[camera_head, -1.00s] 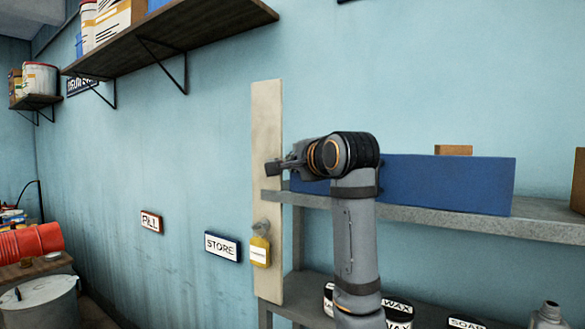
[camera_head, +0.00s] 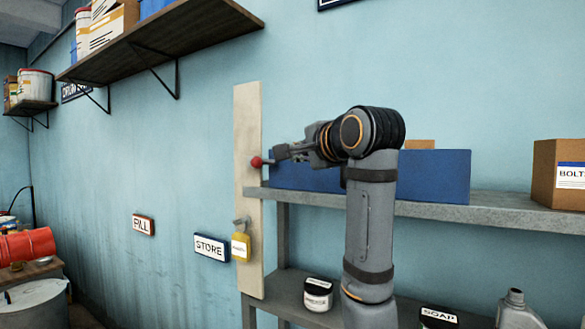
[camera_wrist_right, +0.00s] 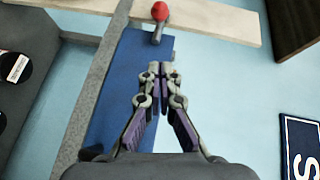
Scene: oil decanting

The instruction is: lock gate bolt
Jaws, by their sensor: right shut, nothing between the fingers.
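A red ball knob (camera_head: 257,161) on a short grey stem shows in front of the pale upright board (camera_head: 247,210) on the wall. I take it to be the bolt's handle; the rest of the bolt is not clear. In the right wrist view the red knob (camera_wrist_right: 160,11) and its grey stem (camera_wrist_right: 157,33) stand beyond my fingertips. My right gripper (camera_head: 281,152) is just right of the knob. In the wrist view the right gripper (camera_wrist_right: 157,68) has its fingertips together and empty, with a gap to the stem. My left gripper is out of view.
A grey shelf (camera_head: 420,208) holds a blue box (camera_head: 437,175) behind my right arm and a brown carton (camera_head: 556,185). A STORE sign (camera_head: 211,247) and a dark high shelf (camera_head: 190,40) are on the wall.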

